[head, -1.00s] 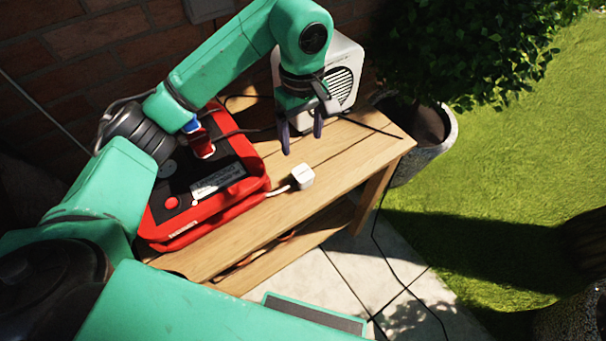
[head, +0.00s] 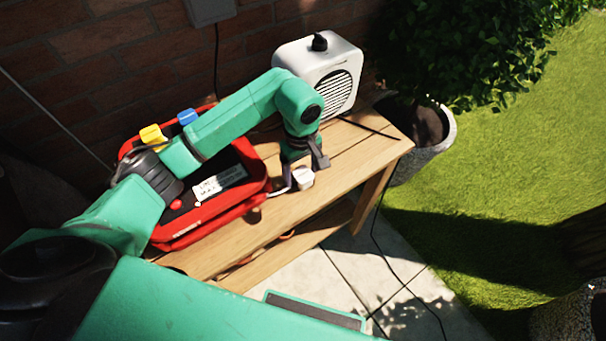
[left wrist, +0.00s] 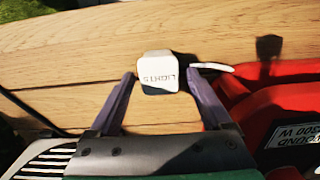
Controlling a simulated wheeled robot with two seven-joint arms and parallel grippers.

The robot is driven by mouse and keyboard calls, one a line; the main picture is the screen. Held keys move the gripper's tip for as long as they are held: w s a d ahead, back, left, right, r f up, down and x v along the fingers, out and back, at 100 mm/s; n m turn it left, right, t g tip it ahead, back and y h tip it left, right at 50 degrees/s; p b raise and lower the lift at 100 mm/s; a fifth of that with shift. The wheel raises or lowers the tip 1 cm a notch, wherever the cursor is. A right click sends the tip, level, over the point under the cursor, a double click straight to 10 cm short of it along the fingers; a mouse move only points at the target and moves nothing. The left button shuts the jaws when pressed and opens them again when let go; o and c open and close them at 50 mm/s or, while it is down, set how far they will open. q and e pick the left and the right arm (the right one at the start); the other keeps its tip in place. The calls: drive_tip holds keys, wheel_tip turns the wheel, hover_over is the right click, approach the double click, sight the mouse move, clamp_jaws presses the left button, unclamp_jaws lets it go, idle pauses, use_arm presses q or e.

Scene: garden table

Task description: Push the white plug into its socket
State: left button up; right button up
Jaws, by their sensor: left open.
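The white plug (head: 303,180) lies on the wooden bench, close to the red power unit (head: 254,197). A white cord runs from it toward the unit. In the left wrist view the plug (left wrist: 159,74) shows its label, which reads LIGHTS upside down. My left gripper (head: 305,172) is open just above the bench, pointing down, with one fingertip on each side of the plug. My left forearm hides much of the unit's top, and I cannot make out the socket. My right gripper is not in view.
A yellow cover (head: 153,136) and a blue cover (head: 187,117) stand up from the unit. A white box with a round grille (head: 322,70) stands behind the gripper. The bench's front and right part (head: 365,160) is clear. A plant pot (head: 437,145) stands beyond its right end.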

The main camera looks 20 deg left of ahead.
use_arm(q)
drive_tip(key=shift+f, duration=0.5)
drive_tip(key=shift+c, duration=0.3)
drive_tip(key=c, duration=1.2)
drive_tip(key=shift+o, duration=0.2)
drive_tip(key=shift+r, duration=0.15)
wheel_tip(320, 180, up, 11)
drive_tip(key=b, duration=0.1)
wheel_tip(320, 180, up, 9)
drive_tip(key=p, duration=0.2)
hover_over(301, 171)
drive_tip(key=shift+s+d, duration=0.1)
